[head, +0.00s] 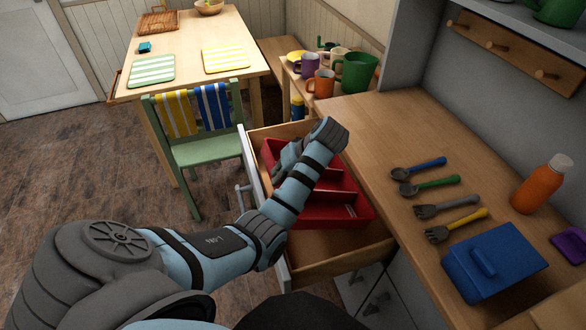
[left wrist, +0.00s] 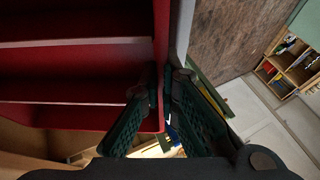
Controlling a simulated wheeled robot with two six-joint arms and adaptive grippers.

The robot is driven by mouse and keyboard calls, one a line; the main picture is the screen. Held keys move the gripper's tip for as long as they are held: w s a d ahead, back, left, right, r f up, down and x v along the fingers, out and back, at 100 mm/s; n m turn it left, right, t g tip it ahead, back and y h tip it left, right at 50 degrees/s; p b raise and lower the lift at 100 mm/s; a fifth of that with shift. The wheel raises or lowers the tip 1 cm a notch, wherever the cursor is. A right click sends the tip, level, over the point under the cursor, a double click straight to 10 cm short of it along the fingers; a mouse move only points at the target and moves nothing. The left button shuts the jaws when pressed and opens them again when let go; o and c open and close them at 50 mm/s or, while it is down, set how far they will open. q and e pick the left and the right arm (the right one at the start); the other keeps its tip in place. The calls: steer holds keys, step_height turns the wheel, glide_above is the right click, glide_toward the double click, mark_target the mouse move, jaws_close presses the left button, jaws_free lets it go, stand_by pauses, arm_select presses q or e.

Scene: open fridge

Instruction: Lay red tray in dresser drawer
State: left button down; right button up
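The red tray (head: 336,211) has dividers and is inside the open dresser drawer (head: 330,243), towards its far end. My left arm reaches over the tray and hides part of it. My left gripper (head: 283,160) is at the tray's left side, by the drawer front. In the left wrist view, the gripper fingertips (left wrist: 166,78) close in on the side wall of the red tray (left wrist: 75,72), with the wall between them. Whether the tray rests fully on the drawer floor is hard to see. My right gripper is out of view.
The countertop (head: 390,135) right of the drawer holds spoons, forks, an orange bottle (head: 541,184) and a blue box (head: 494,263). A green chair (head: 205,150) stands left of the drawer. Mugs crowd a small table beyond it. The near part of the drawer is bare.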

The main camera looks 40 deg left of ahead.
arm_select(q)
steer(key=shift+w+d, duration=0.25)
steer(key=shift+w+d+f+b, duration=0.6)
steer(key=shift+w+d+f, duration=0.1)
steer(key=shift+w+f, duration=0.35)
steer(key=shift+w, duration=0.05)
